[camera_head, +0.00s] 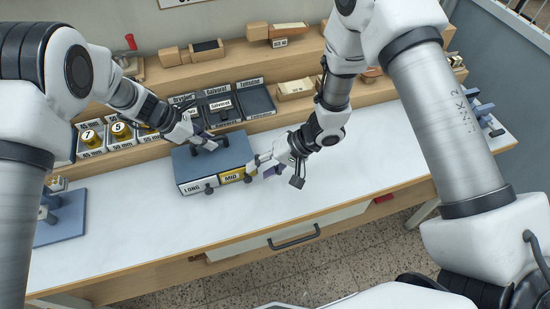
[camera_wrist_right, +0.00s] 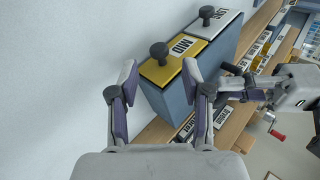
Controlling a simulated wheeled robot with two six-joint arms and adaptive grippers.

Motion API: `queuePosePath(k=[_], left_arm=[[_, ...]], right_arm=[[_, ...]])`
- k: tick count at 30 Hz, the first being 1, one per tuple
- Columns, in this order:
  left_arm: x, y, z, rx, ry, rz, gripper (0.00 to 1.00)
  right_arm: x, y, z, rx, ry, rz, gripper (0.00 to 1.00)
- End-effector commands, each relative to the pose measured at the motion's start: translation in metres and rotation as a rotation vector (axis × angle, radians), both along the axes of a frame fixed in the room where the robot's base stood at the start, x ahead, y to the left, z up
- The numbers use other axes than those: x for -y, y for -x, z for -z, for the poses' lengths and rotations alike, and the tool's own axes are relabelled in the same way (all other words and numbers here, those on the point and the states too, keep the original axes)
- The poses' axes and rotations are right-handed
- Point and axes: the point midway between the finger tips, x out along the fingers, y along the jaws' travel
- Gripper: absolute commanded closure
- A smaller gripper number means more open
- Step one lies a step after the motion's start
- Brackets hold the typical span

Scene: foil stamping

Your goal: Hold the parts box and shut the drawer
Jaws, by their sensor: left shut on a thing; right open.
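The parts box (camera_head: 207,165) is blue-grey and stands on the white bench. Its front has a white LONG drawer (camera_head: 193,187) and a yellow MID drawer (camera_head: 231,176), each with a dark knob. My left gripper (camera_head: 205,141) is on top of the box, shut on what looks like its dark top handle. My right gripper (camera_head: 274,170) is open beside the box's right front corner. In the right wrist view, the yellow MID front (camera_wrist_right: 172,60) lies between and beyond the open fingers, with the white LONG front (camera_wrist_right: 213,23) further off. I cannot tell how far either drawer stands out.
Wooden shelves with labelled trays (camera_head: 219,103) and small boxes run behind the box. A blue fixture (camera_head: 62,217) is at the bench's left end.

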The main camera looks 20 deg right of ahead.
Motion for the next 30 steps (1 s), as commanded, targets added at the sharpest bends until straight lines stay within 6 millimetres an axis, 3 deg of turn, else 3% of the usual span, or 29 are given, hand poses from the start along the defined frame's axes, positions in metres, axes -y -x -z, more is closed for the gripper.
queuePosePath(k=[3, 9, 22, 23, 25, 30], left_arm=[[0.000, 0.000, 0.001, 0.001, -0.001, -0.001, 1.00], [0.000, 0.000, 0.000, 0.001, -0.001, -0.001, 1.00], [0.000, 0.000, 0.000, 0.001, 0.000, -0.001, 1.00], [0.000, 0.000, 0.000, 0.001, 0.000, -0.001, 0.81], [0.000, 0.000, 0.000, 0.001, 0.000, -0.001, 0.56], [0.000, 0.000, 0.000, 0.001, 0.000, -0.001, 0.55]], right_arm=[[0.022, 0.004, -0.025, 0.005, -0.004, 0.006, 0.52], [0.050, 0.011, -0.054, 0.003, -0.003, 0.003, 0.52], [0.056, 0.014, -0.060, 0.001, 0.000, 0.001, 0.52], [0.056, 0.014, -0.060, 0.001, 0.000, 0.001, 0.52], [0.056, 0.014, -0.060, 0.001, 0.000, 0.001, 0.52], [0.056, 0.014, -0.060, 0.001, 0.000, 0.001, 0.52]])
